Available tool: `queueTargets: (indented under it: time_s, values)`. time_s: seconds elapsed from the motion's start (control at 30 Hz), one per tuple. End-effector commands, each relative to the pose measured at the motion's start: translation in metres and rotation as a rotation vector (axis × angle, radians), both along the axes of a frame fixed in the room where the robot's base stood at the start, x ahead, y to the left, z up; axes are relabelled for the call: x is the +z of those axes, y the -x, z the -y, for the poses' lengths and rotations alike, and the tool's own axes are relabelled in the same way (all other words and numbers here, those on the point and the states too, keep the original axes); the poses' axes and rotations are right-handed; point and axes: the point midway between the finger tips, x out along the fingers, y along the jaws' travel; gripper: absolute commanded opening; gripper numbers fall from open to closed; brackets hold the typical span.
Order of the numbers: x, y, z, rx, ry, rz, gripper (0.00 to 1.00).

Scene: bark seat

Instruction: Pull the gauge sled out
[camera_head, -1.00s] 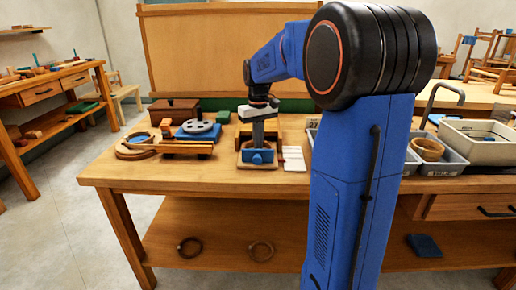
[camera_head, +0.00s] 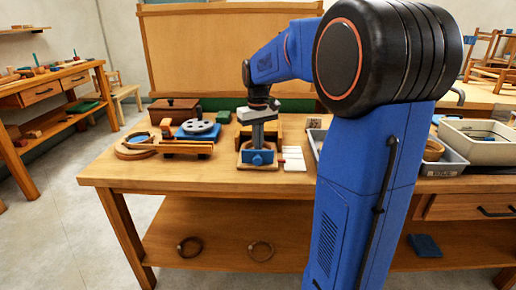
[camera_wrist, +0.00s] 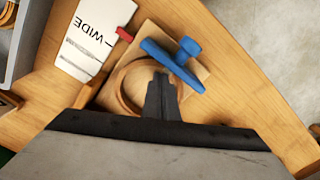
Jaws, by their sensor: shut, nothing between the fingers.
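The gauge sled appears to be the square wooden piece with a blue bar and blue knob (camera_wrist: 186,52) at its front; the blue part also shows in the head view (camera_head: 257,158) at the table's front middle. In the wrist view a round wooden ring (camera_wrist: 128,88) sits on the square base behind the blue bar. My gripper (camera_wrist: 162,76) is shut and empty, its tips over the ring and a little behind the blue bar. In the head view my gripper (camera_head: 258,143) points down above the same piece. Whether the tips touch anything I cannot tell.
A white card marked "WIDE" (camera_wrist: 93,38) lies beside the piece, with a small red part (camera_wrist: 125,34) between. Wooden parts and a grey disc (camera_head: 199,127) stand to the left. Grey bins (camera_head: 448,168) are at the right. The table's front edge strip is clear.

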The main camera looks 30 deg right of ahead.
Motion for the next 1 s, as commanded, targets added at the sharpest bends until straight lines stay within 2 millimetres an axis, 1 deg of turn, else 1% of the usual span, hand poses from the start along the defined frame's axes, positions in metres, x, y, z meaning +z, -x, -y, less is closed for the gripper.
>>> queueTargets:
  time_s: [0.43,0.53,1.0]
  values:
    - [0.000,0.015,-0.010,0.000,0.000,0.000,0.00]
    - [0.001,0.014,-0.010,0.000,0.000,0.000,0.00]
    - [0.029,0.010,-0.007,0.000,0.000,0.000,0.00]
